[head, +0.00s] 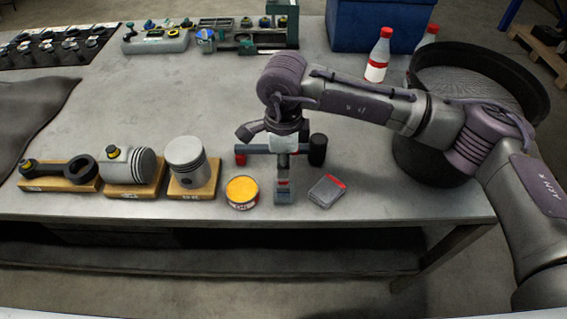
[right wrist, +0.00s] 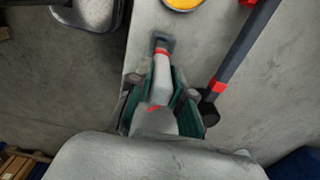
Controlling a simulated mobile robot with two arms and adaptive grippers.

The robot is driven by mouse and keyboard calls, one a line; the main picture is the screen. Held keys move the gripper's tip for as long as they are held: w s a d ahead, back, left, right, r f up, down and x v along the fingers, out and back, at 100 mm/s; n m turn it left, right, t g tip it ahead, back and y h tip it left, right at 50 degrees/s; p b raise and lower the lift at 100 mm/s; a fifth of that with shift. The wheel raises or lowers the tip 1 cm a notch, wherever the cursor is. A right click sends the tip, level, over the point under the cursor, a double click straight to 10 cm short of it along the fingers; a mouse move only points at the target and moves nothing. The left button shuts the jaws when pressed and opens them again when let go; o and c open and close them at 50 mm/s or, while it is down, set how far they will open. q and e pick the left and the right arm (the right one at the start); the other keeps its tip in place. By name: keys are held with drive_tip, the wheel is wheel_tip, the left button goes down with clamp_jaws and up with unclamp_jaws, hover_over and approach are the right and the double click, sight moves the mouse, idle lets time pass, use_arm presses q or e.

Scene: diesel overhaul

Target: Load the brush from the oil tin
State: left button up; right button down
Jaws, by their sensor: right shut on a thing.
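The oil tin (head: 242,191), a short round can with a yellow-orange top, stands near the front edge of the workbench. Part of it also shows at the top of the right wrist view (right wrist: 182,3). My right gripper (head: 284,160) points down just right of the tin and is shut on the brush (head: 284,193). In the right wrist view the brush (right wrist: 162,65) has a pale handle, a red band and a dark grey head, and lies between the fingers (right wrist: 160,108). The brush head is beside the tin, not over it. My left gripper is out of view.
A mallet (head: 262,149) lies behind the gripper. A flat grey box with red edge (head: 327,190) lies to the right. Pistons (head: 187,162) and a connecting rod (head: 62,172) rest on wooden blocks at left. A dark round tub (head: 420,165) and red-capped bottle (head: 378,58) stand at right.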

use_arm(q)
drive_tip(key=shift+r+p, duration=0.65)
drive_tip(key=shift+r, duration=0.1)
use_arm(e)
drive_tip(key=shift+r, duration=2.75)
